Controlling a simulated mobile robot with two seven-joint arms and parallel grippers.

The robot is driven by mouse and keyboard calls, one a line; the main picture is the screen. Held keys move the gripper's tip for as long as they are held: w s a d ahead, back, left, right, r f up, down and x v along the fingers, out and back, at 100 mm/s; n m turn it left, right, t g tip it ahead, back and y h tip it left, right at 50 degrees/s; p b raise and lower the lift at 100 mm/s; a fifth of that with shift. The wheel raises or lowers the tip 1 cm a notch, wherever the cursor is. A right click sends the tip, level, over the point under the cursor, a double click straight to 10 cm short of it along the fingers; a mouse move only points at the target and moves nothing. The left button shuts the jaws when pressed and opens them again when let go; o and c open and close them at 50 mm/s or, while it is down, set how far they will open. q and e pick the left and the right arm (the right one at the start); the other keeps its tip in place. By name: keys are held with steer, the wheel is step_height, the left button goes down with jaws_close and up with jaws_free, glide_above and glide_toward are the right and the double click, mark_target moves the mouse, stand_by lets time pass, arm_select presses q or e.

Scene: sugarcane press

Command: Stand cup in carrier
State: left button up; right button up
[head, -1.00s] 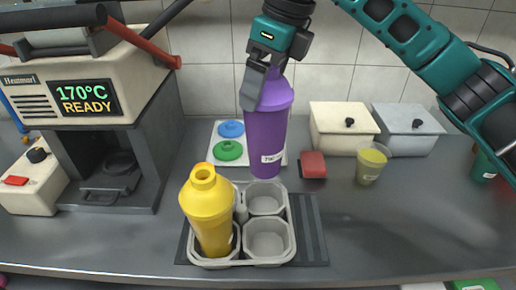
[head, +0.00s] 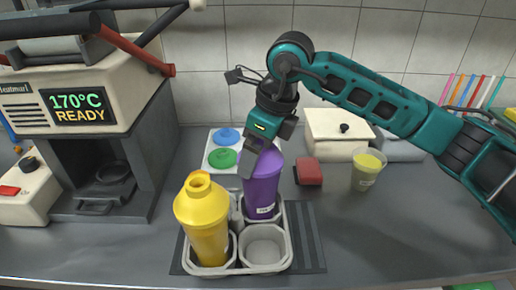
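The grey cup carrier (head: 263,268) stands on a dark ribbed mat on the counter. The front right compartment is empty. The back left compartment is hidden behind the yellow cup. My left gripper is not in view.
A white tray with blue (head: 227,137) and green (head: 222,160) lids lies behind the carrier. A red block (head: 308,172), a yellow-filled cup (head: 367,169) and a lidded white container (head: 338,134) stand to the right. A press machine (head: 80,110) stands at left.

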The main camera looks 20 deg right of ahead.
steer(key=shift+r, duration=0.1)
steer(key=o, duration=1.7)
steer(key=shift+f, duration=0.2)
steer(key=v, duration=1.2)
steer(key=shift+r, duration=0.15)
